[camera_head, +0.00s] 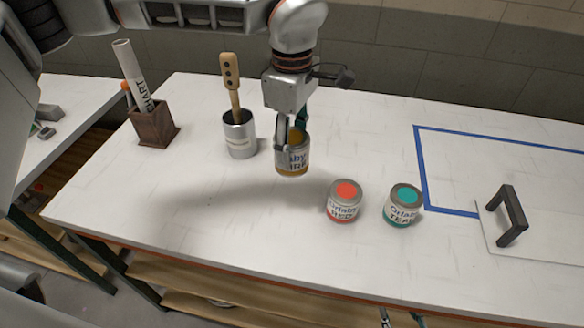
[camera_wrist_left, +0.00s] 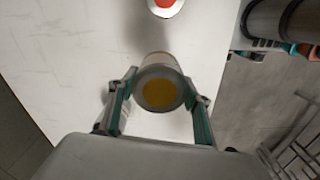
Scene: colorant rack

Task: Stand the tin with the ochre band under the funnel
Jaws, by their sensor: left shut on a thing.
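The tin with the ochre band (camera_head: 293,160) is in my left gripper (camera_head: 292,140), near the middle of the bench. The gripper comes down from above, its fingers on either side of the tin. The tin looks about upright; I cannot tell whether its base touches the bench. In the left wrist view its ochre lid spot (camera_wrist_left: 159,95) sits between the two fingers of the left gripper (camera_wrist_left: 157,108). A red-banded tin (camera_head: 343,203) and a teal-banded tin (camera_head: 403,206) stand to its right, closer to the front edge. I see no funnel in either view. My right gripper is not in view.
A metal pot (camera_head: 240,140) with a wooden-handled tool stands just left of the held tin. A wooden holder (camera_head: 155,128) with a rolled chart is farther left. Blue tape (camera_head: 421,170) and a white board with a black handle (camera_head: 508,215) lie right. The bench's front left is clear.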

